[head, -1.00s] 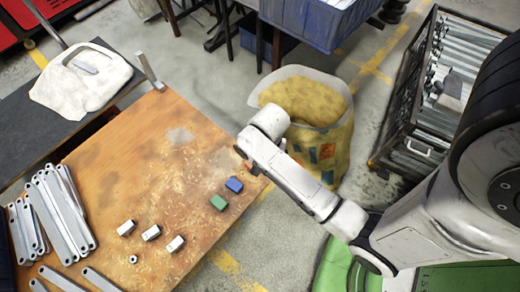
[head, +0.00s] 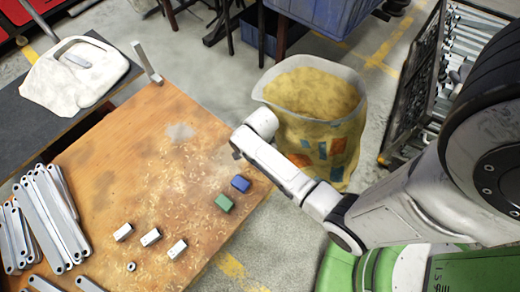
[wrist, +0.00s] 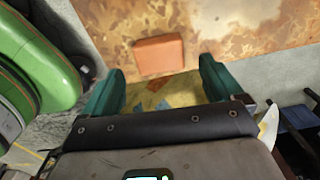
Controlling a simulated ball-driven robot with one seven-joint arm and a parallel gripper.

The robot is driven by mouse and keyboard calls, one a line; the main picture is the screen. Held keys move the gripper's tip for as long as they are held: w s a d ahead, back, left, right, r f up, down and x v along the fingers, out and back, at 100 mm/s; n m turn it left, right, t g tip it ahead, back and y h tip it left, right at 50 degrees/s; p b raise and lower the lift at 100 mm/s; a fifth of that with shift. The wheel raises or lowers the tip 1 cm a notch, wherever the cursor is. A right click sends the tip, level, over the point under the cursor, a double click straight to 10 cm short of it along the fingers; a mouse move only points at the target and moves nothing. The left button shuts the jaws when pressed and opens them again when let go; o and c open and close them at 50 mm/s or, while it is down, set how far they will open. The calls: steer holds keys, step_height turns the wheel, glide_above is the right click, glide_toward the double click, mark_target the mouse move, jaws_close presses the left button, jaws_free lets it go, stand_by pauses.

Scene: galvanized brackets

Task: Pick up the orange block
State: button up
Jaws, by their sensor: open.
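The orange block (wrist: 160,55) lies on the worn wooden table top in the wrist view, just beyond my fingertips and between their lines. My gripper (wrist: 160,82) is open and empty, with one teal finger on each side and a clear gap to the block. In the head view the orange block is not visible; my arm covers the area near the table's right edge. A blue block (head: 240,183) and a green block (head: 225,203) sit on the table close to my arm.
Galvanized brackets (head: 45,220) lie in a pile on the table's left. Several small metal pieces (head: 150,237) and a nut stand near the front. A yellow-filled sack (head: 325,135) stands on the floor beyond the table's right edge.

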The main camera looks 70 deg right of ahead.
steer(key=f, duration=0.2)
steer(key=f+b, duration=0.1)
steer(key=f, duration=0.1)
steer(key=shift+w+a+f, duration=0.1)
steer(key=shift+a, duration=0.15)
steer(key=shift+c, duration=0.2)
steer(key=c, duration=1)
steer(key=shift+c, duration=0.5)
steer(key=shift+r, duration=0.2)
